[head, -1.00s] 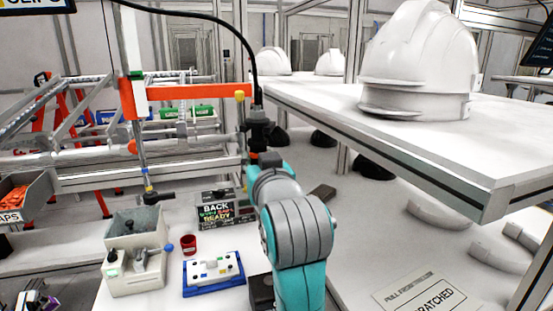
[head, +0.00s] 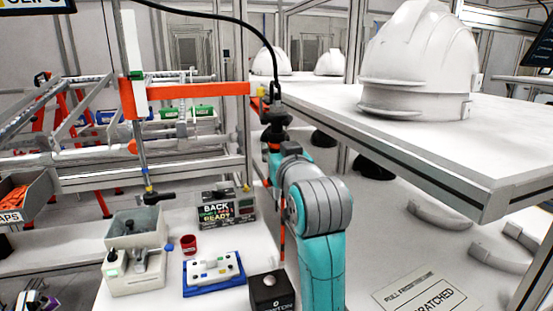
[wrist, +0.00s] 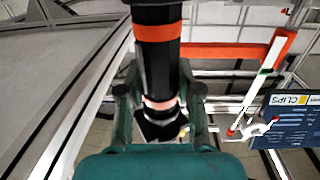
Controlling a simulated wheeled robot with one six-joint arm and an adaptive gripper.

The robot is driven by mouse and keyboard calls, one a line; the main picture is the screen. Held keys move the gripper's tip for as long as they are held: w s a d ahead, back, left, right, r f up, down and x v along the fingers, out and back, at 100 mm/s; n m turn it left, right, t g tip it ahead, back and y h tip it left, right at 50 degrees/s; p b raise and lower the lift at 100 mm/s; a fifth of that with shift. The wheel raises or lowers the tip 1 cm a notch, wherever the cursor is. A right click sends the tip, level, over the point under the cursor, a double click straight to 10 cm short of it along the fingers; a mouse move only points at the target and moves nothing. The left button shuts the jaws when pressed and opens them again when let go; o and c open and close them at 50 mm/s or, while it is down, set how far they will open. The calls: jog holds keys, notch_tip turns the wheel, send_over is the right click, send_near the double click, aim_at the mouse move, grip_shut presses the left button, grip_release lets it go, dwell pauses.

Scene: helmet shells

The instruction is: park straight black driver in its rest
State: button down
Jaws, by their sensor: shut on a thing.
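The straight black driver (wrist: 157,55) is a black cylinder with orange bands, seen in the wrist view between the two fingers of my gripper (wrist: 160,100). My gripper is shut on it. In the head view the driver (head: 274,112) stands roughly upright at the end of my arm, with a black cable rising from its top. It is left of the white shelf's corner and beside the right end of an orange bar. My gripper (head: 275,140) is partly hidden there. Grey holders (head: 133,282) stand on the bench at lower left; I cannot tell which thing is the driver's rest.
The white shelf (head: 470,150) with white helmet shells (head: 420,60) is close on the right. The orange bar (head: 190,90) and its pole are on the left. A blue tray (head: 212,288), red cup (head: 188,243) and black box (head: 270,292) stand on the bench.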

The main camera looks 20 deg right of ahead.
grip_release()
dwell(0.5)
jog(key=s, duration=1.1)
jog(key=shift+a, duration=0.3)
dwell(0.4)
